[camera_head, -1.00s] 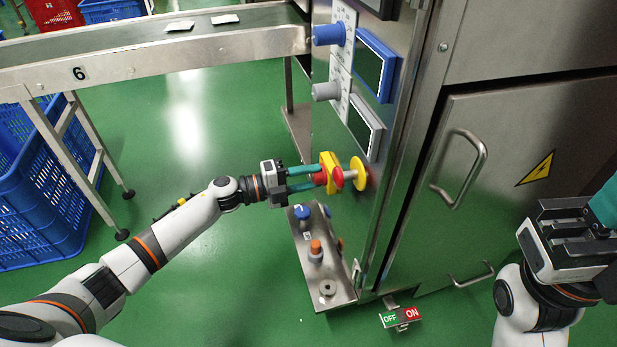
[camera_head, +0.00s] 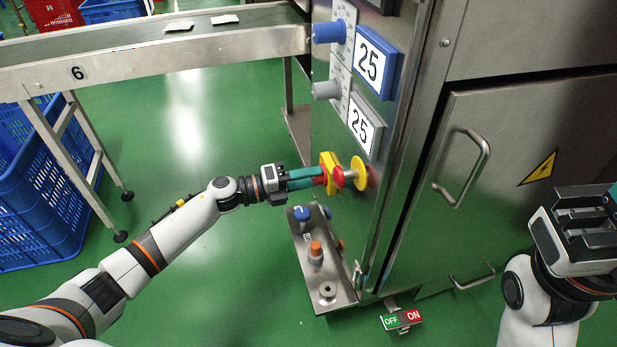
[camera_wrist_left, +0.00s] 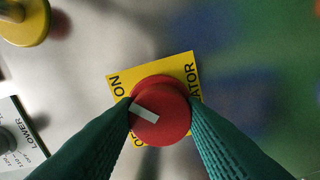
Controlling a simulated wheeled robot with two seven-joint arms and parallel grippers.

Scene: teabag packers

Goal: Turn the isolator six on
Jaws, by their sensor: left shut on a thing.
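The isolator is a red rotary knob (camera_wrist_left: 160,112) on a yellow plate (camera_wrist_left: 180,68), seen in the left wrist view. Its pale pointer mark is tilted, and parts of the plate's lettering, including "ON", show. The yellow plate also shows in the head view (camera_head: 328,165), on the machine's side. My left gripper (camera_head: 314,178) is shut on the red knob, with its green fingers on either side of it.
A yellow disc with a red part (camera_head: 359,172) sticks out beside the isolator. Blue (camera_head: 328,33) and grey (camera_head: 326,90) knobs are above. A metal ledge (camera_head: 328,291) with buttons is below. A conveyor marked 6 (camera_head: 150,62) stands left.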

